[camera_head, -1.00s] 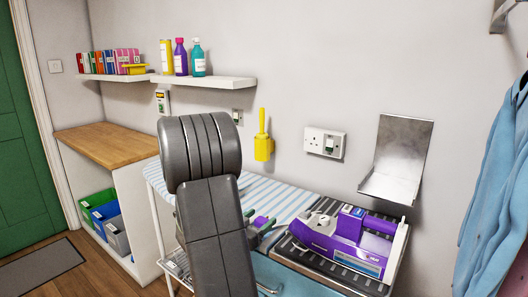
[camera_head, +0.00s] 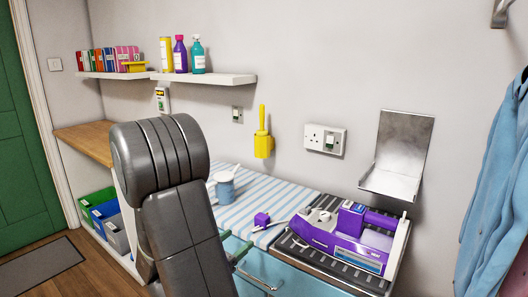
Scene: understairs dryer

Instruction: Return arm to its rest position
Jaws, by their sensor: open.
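My dark grey arm (camera_head: 185,215) fills the lower left-centre of the head view. My gripper (camera_head: 235,246) shows only as small greenish finger parts at the arm's right edge, apart from each other, with nothing visible between them. The rest of it is hidden behind the arm. It is in front of the blue-and-white striped surface (camera_head: 276,193), left of and nearer than a small purple block (camera_head: 262,218) on that surface, and apart from it.
A purple and white appliance (camera_head: 345,238) sits on a dark ribbed tray (camera_head: 318,270) at the right. A blue cup (camera_head: 225,188) stands behind my arm. A metal wall holder (camera_head: 397,155), a yellow wall holder (camera_head: 263,144) and shelves (camera_head: 205,80) are behind. Blue clothing (camera_head: 497,180) hangs right.

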